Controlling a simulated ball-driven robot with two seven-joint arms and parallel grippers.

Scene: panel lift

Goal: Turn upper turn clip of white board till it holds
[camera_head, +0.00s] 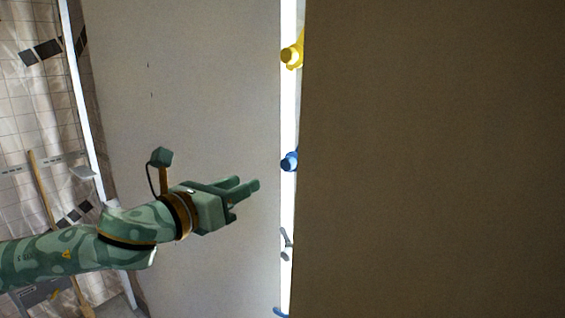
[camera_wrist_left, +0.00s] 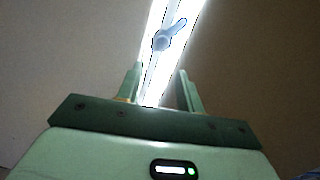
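A pale whitish board (camera_head: 190,90) stands upright on the left in the head view. A narrow bright strip (camera_head: 290,215) runs down its right edge and carries several turn clips: a yellow one (camera_head: 291,55) highest, a blue one (camera_head: 289,162) below it, and a grey one (camera_head: 286,240) lower. My left gripper (camera_head: 248,186) is in front of the board, left of the blue clip and apart from it. Its fingers are open and empty. In the left wrist view a bluish-grey clip (camera_wrist_left: 166,38) lies beyond the open fingers (camera_wrist_left: 160,85), its lever tilted up to the right. My right gripper is not in view.
A large brown panel (camera_head: 430,160) fills the right side, close beside the strip. A blue piece (camera_head: 280,312) shows at the strip's bottom. A tiled wall (camera_head: 35,110) and a wooden pole (camera_head: 45,190) are at the far left.

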